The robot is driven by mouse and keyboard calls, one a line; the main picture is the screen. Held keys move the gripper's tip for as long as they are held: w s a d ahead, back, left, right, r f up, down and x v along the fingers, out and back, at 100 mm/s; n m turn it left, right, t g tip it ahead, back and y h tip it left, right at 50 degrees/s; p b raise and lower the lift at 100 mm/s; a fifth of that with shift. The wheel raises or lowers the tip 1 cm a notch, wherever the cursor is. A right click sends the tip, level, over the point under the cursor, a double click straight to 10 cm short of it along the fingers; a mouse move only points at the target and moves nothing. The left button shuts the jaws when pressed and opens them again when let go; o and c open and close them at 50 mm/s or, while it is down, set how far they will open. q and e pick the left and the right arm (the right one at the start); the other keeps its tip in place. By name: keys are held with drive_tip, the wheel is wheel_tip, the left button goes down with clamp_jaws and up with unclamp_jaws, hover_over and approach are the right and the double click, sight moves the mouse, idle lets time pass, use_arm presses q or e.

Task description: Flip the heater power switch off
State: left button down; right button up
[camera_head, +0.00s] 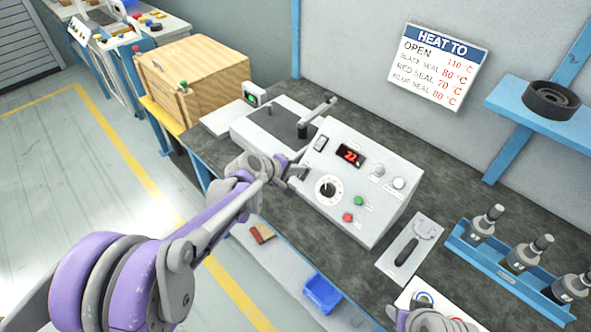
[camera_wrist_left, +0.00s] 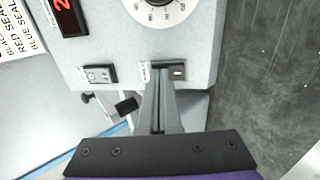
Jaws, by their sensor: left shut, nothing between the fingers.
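The white heater control box (camera_head: 377,213) stands on the dark bench, with a red digital display (camera_head: 349,155) and a black dial (camera_head: 326,188) on its face. A rocker switch (camera_head: 320,143) sits left of the display; it also shows in the left wrist view (camera_wrist_left: 99,74). A second switch (camera_wrist_left: 179,71) lies below the dial in the left wrist view, partly covered by my left fingertips. My left gripper (camera_wrist_left: 164,70) is shut and empty, its tips at this second switch; contact is unclear. It shows in the head view (camera_head: 300,171). The switch labels are too small to read.
A grey part of my right arm (camera_head: 432,320) shows at the bottom edge. Several dark bottles (camera_head: 484,223) stand in a blue rack at right. A grey lever (camera_head: 317,116) rises behind the box. A wooden crate (camera_head: 200,75) stands at left.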

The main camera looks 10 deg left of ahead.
use_arm(q)
drive_tip(key=shift+w+d+f, duration=0.15)
drive_tip(key=shift+w+f, duration=0.05)
use_arm(e)
drive_tip(key=shift+f, duration=0.25)
use_arm(q)
drive_tip(key=shift+s+r, duration=0.1)
drive_tip(key=shift+r, duration=0.05)
use_arm(e)
drive_tip(key=shift+s+r, duration=0.1)
drive_tip(key=shift+s, duration=0.05)
drive_tip(key=shift+r, duration=0.1)
use_arm(q)
drive_tip(key=shift+r+p, duration=0.3)
drive_tip(key=shift+r, duration=0.3)
use_arm(e)
drive_tip(key=shift+w+r, duration=0.25)
drive_tip(key=shift+r, duration=0.1)
use_arm(q)
drive_tip(key=shift+r, duration=0.15)
use_arm(e)
drive_tip(key=shift+r, duration=0.1)
